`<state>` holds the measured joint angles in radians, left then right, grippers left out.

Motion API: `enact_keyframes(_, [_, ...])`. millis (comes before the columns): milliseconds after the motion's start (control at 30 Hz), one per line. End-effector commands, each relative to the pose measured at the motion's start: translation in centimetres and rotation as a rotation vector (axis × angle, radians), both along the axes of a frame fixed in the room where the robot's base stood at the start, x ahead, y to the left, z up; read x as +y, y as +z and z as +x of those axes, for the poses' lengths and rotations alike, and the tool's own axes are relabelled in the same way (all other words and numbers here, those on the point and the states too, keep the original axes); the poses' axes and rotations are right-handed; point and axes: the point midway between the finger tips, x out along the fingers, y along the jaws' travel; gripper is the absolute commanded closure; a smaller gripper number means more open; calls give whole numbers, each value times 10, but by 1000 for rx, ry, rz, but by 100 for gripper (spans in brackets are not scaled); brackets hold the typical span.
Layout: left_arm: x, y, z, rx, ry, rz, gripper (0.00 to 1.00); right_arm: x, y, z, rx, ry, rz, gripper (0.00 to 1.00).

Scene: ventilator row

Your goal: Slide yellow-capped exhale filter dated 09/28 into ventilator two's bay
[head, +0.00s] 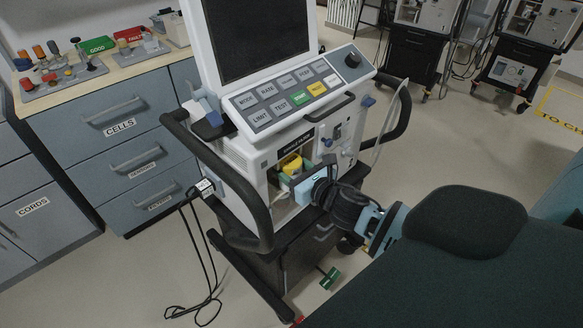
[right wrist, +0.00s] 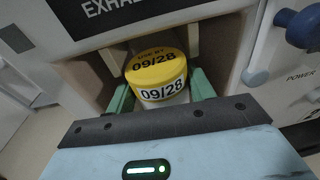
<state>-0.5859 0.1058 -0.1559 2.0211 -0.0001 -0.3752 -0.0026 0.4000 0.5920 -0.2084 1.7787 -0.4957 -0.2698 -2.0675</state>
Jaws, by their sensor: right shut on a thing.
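The yellow-capped filter (right wrist: 155,72), marked 09/28 on its cap and on its white body, sits inside the opening of the exhale bay (right wrist: 96,60). In the head view the yellow cap (head: 291,163) shows in the front of the near ventilator (head: 262,150). My right gripper (right wrist: 158,98) is shut on the filter, with a green finger on each side of it. In the head view my right gripper (head: 290,178) reaches the bay from the right. The filter's underside and the back of the bay are hidden. My left gripper is not in view.
A bench with drawers (head: 125,125) stands at the left, with a green tray (head: 97,45) and a red tray (head: 130,35) on top. Black cables (head: 203,255) hang to the floor beside the ventilator. More ventilators (head: 425,35) stand at the back right.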

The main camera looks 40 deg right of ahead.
Motion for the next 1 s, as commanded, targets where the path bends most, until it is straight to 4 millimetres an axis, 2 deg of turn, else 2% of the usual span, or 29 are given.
enact_keyframes(467, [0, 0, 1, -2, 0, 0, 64, 0, -3, 0, 0, 0, 0, 70])
enact_keyframes(500, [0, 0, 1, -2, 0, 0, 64, 0, -3, 0, 0, 0, 0, 43])
enact_keyframes(667, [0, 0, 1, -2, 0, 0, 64, 0, -3, 0, 1, 0, 0, 22])
enact_keyframes(1000, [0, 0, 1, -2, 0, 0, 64, 0, -3, -3, 2, 0, 0, 21])
